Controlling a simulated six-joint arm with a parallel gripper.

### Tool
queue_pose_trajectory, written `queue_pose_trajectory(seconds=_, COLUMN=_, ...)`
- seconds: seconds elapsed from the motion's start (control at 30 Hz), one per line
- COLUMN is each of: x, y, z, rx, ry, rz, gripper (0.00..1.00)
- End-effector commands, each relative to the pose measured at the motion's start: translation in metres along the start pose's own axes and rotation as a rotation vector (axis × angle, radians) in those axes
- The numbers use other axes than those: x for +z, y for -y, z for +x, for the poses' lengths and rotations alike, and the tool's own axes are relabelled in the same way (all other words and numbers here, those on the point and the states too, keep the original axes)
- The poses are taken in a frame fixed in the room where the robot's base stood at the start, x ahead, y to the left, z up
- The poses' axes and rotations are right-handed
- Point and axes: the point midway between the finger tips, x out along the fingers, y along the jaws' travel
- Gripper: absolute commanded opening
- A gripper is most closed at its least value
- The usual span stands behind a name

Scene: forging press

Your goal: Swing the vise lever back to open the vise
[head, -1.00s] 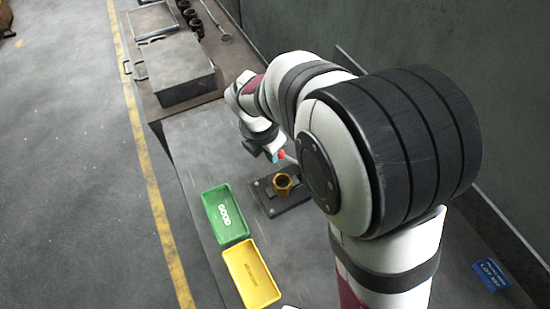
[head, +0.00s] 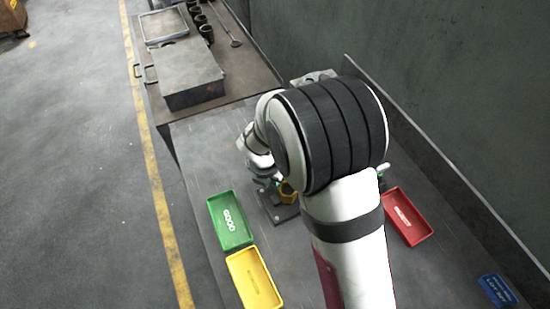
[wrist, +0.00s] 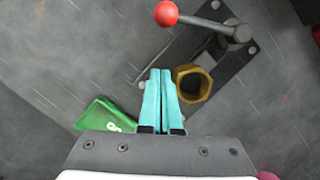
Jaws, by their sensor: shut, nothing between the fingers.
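The vise lever is a grey bar (wrist: 205,24) with a red ball knob (wrist: 166,13) at its left end and a round grey pivot (wrist: 242,33) at its right end. It shows at the top of the wrist view. The dark vise plate (wrist: 222,75) lies under it, bolted to the bench. A brass hex ring (wrist: 193,84) stands on the plate, just right of my fingertips in the picture. My gripper (wrist: 161,72) is shut and empty, its teal fingers apart from the knob. In the head view my arm hides the lever, and the brass ring (head: 287,190) shows only partly.
A green GOOD bin (head: 230,222) and a yellow bin (head: 253,280) stand left of the vise. A red bin (head: 407,217) stands to its right, beyond my arm. A grey metal box (head: 180,74) sits farther back. Bare bench lies behind the bins.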

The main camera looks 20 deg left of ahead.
Motion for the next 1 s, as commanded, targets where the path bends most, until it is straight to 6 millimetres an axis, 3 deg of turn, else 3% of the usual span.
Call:
queue_pose_trajectory(seconds=0.07, x=0.003, y=0.001, z=0.013, rx=-0.001, ry=-0.001, rz=0.002, gripper=0.00)
queue_pose_trajectory(seconds=0.2, x=0.027, y=0.000, z=0.013, rx=0.000, ry=0.001, rz=0.004, gripper=0.00)
queue_pose_trajectory(seconds=0.33, x=0.038, y=0.000, z=0.013, rx=0.000, ry=0.001, rz=0.002, gripper=0.00)
queue_pose_trajectory(seconds=1.0, x=0.045, y=-0.001, z=0.014, rx=-0.014, ry=-0.001, rz=0.051, gripper=0.00)
